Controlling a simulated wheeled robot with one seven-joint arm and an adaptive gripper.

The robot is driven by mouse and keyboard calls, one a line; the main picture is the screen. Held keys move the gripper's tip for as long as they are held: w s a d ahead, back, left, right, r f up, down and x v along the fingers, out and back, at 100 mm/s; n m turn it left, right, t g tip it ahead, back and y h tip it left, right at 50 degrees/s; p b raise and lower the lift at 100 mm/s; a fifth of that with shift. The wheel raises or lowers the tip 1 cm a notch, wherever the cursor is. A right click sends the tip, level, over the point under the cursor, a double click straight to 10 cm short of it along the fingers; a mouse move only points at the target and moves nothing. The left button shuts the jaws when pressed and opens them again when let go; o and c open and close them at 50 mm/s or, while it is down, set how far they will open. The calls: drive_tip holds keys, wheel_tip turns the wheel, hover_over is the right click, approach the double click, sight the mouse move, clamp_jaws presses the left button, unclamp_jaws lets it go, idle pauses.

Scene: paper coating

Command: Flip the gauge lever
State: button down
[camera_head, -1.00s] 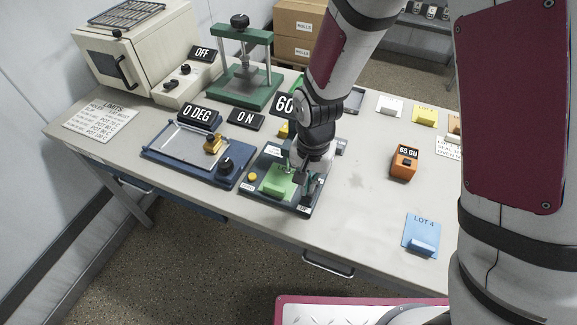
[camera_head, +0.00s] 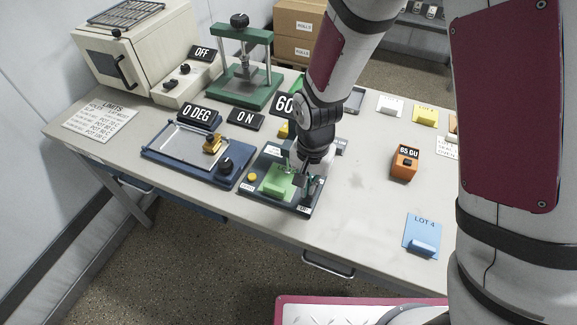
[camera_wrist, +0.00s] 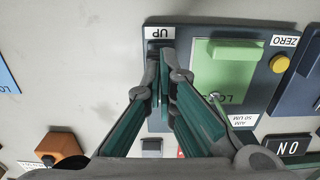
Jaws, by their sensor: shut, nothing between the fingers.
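The gauge (camera_head: 250,189) is a dark base on the table. It holds a green card with a block (camera_head: 277,182) and a yellow button (camera_head: 252,177); in the wrist view the button (camera_wrist: 279,63) is marked ZERO. My gripper (camera_head: 299,179) is over the gauge's right side, beside the green block. In the wrist view my gripper (camera_wrist: 169,58) has its fingertips together by the UP label (camera_wrist: 160,33), with nothing seen between them. The lever is mostly hidden by the fingers, and I cannot tell its position or whether they touch it.
A blue coating device (camera_head: 180,168) with a brass piece stands left of the gauge. A green press (camera_head: 240,95) is behind it. An orange meter (camera_head: 404,163) reading 65 GU and a blue LOT 4 card (camera_head: 421,235) lie to the right, with bare table between.

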drive_tip(key=shift+f+b, duration=0.35)
drive_tip(key=shift+f, duration=0.7)
idle(0.5)
drive_tip(key=shift+r, duration=0.1)
drive_tip(key=shift+s+r+p, duration=0.1)
drive_tip(key=shift+r+p, duration=1.75)
drive_tip(key=shift+r, duration=1.6)
